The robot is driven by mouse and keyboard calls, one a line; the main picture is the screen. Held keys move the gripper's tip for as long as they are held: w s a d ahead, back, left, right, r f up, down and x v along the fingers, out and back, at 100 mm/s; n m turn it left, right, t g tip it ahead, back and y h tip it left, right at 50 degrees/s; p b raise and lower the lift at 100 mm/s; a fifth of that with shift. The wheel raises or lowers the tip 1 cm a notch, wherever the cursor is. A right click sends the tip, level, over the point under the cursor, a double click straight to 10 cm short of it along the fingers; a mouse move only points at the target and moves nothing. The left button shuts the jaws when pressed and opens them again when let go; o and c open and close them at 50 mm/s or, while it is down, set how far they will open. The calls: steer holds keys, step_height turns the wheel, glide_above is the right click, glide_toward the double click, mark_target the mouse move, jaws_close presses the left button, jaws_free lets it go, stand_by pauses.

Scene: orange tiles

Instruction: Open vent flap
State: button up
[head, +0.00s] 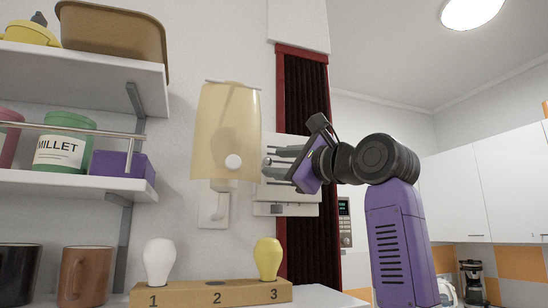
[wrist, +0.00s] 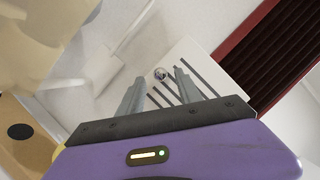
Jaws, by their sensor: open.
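A white wall vent (head: 285,209) is mounted right of the lamp, partly hidden behind my gripper in the head view. In the wrist view the vent (wrist: 198,60) is a pale plate with dark slots and a small shiny round knob (wrist: 160,73). My gripper (head: 271,162) points left in front of the vent, jaws apart. In the wrist view my gripper (wrist: 159,80) has the knob showing between its fingertips, with a gap visible on both sides. Nothing is held. I cannot tell how deep the knob lies between the fingers. The flap's exact position is unclear.
A translucent yellow lamp shade (head: 212,125) hangs close left of my gripper. A dark red-framed panel (head: 304,95) stands behind. Below, a cardboard holder (head: 190,293) bears a white bulb (head: 159,260) and a yellow bulb (head: 268,257). Shelves (head: 75,185) fill the left side.

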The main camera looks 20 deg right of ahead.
steer(key=shift+x, duration=1)
steer(key=shift+c, duration=0.2)
jaws_close()
stand_by(0.6)
